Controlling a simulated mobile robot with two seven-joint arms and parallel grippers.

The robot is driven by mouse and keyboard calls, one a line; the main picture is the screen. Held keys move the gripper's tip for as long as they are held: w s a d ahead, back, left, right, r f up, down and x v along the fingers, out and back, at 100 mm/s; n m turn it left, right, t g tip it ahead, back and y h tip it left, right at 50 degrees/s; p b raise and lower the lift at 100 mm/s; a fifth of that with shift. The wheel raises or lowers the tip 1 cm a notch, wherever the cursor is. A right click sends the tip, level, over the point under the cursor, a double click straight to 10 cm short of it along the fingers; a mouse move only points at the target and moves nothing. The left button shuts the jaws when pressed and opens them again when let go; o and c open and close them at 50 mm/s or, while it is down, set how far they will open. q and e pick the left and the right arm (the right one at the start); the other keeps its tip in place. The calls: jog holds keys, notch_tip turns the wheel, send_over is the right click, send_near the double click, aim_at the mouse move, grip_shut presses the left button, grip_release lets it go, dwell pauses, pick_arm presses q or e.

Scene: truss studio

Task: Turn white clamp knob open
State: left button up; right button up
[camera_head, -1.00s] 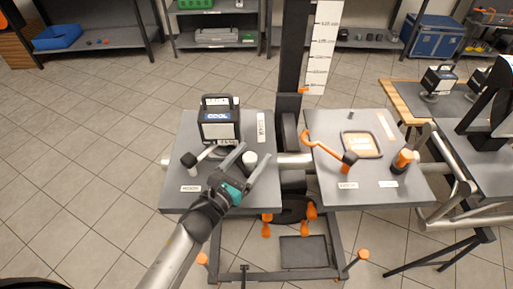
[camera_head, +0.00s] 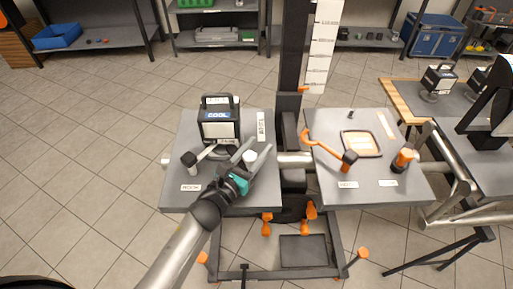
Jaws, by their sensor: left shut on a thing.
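The white clamp knob (camera_head: 251,155) stands near the right edge of the left grey panel (camera_head: 180,199). My left gripper (camera_head: 246,154) reaches in from below, its fingers closed around the knob, which partly shows between and beyond them. The fingers and the teal gripper body hide the lower part of the knob.
A black work lamp (camera_head: 220,125) stands behind my gripper. A vertical post stands between the panels.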

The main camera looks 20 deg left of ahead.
pick_arm(q)
grip_shut()
dwell(0.8)
